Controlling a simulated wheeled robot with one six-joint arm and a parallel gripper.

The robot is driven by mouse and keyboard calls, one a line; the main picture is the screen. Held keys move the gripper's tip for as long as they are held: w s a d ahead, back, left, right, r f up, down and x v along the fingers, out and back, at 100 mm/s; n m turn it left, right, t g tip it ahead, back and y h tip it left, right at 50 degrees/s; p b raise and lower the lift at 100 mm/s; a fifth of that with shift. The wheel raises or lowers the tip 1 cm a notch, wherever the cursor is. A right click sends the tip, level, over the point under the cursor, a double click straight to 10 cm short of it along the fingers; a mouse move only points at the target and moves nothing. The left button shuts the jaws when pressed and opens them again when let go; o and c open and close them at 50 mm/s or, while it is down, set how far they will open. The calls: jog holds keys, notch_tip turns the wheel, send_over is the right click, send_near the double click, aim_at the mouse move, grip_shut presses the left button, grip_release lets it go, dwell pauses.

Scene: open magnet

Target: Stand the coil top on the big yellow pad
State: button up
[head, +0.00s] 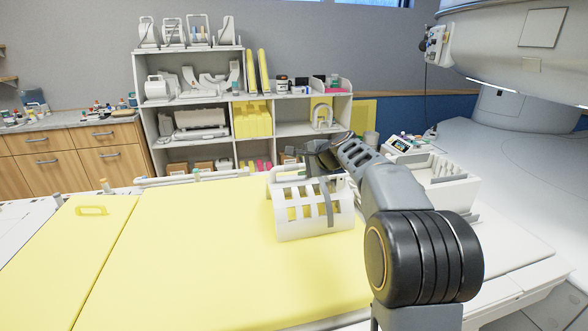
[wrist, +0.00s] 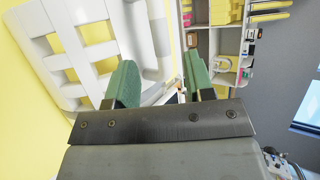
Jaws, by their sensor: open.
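The coil top (head: 290,222) is a white, curved, slotted shell on the big yellow pad (head: 190,255), near its right part. A grey strip runs down its front. In the head view my gripper (head: 322,158) is over its upper back edge, partly hidden by my wrist. In the wrist view the coil top (wrist: 85,55) fills the upper left, with its white rail running just beyond the fingers. My gripper (wrist: 160,72) is open, its two green fingers apart. I cannot tell whether the rail lies between the fingertips.
A white shelf unit (head: 190,101) with coils and boxes stands behind the pad. A white device with a small screen (head: 400,144) and a white slotted box (head: 450,188) are at the right, by the scanner (head: 520,95). The pad is clear left of the coil top.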

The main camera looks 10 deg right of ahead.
jog(key=s+a+f+n+g+h, duration=0.1)
jog(key=s+f+n, duration=0.4)
jog(key=s, duration=0.6)
jog(key=s+a+f+n+g+h, duration=0.1)
jog(key=s+f+n, duration=0.4)
jog(key=s, duration=0.6)
jog(key=s+a+f+n+g+h, duration=0.1)
jog(key=s+f+n+g+h, duration=0.2)
jog(key=s, duration=0.8)
notch_tip(320, 180, down, 3)
jog(key=n+g, duration=0.2)
jog(key=shift+s+a+n, duration=0.25)
jog(key=shift+a+n, duration=0.15)
jog(key=shift+r, duration=0.1)
notch_tip(320, 180, up, 3)
jog(key=shift+f+p, duration=0.1)
jog(key=shift+p, duration=0.95)
